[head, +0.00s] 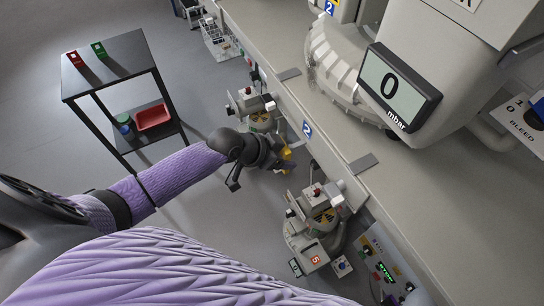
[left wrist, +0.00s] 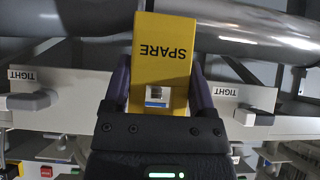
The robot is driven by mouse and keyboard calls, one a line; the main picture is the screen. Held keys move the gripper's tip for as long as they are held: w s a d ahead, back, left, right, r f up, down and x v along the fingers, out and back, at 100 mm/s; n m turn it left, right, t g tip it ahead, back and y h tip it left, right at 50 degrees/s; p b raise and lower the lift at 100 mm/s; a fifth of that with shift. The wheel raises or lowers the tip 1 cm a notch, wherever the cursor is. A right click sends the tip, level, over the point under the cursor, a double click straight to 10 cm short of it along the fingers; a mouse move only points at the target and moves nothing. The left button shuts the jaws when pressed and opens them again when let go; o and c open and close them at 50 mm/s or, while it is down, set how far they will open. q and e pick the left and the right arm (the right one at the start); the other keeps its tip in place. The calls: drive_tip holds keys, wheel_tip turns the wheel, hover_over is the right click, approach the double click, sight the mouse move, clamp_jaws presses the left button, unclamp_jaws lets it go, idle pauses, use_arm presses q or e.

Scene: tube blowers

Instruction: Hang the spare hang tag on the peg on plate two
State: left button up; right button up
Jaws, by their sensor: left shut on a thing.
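The spare hang tag (left wrist: 165,50) is a yellow plate with the word SPARE, upside down in the left wrist view. My left gripper (left wrist: 160,84) is shut on it, a purple finger on each side. A small opening in the tag, near the fingers, shows white and blue behind it. In the head view my left gripper (head: 285,165) is beside the bench front, with a bit of the yellow tag (head: 287,153) showing. A blue plate marked 2 (head: 307,129) is on the bench edge just beyond it. I cannot make out the peg. My right gripper is out of view.
Machines with yellow-and-black discs stand along the bench front, one (head: 262,120) beyond my gripper and one (head: 320,220) nearer. Grey levers (left wrist: 35,101) beside TIGHT labels flank the tag in the wrist view. A black cart (head: 115,60) stands left; open floor lies between.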

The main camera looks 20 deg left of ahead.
sight(295, 146)
use_arm(q)
drive_tip(key=shift+w+d+b, duration=0.5)
drive_tip(key=shift+w+d, duration=0.55)
drive_tip(key=shift+w, duration=0.3)
drive_tip(key=shift+w+d+f+b, duration=0.15)
drive_tip(key=shift+w+f+b, duration=0.05)
drive_tip(key=shift+f+b, duration=0.15)
drive_tip(key=o, duration=1.1)
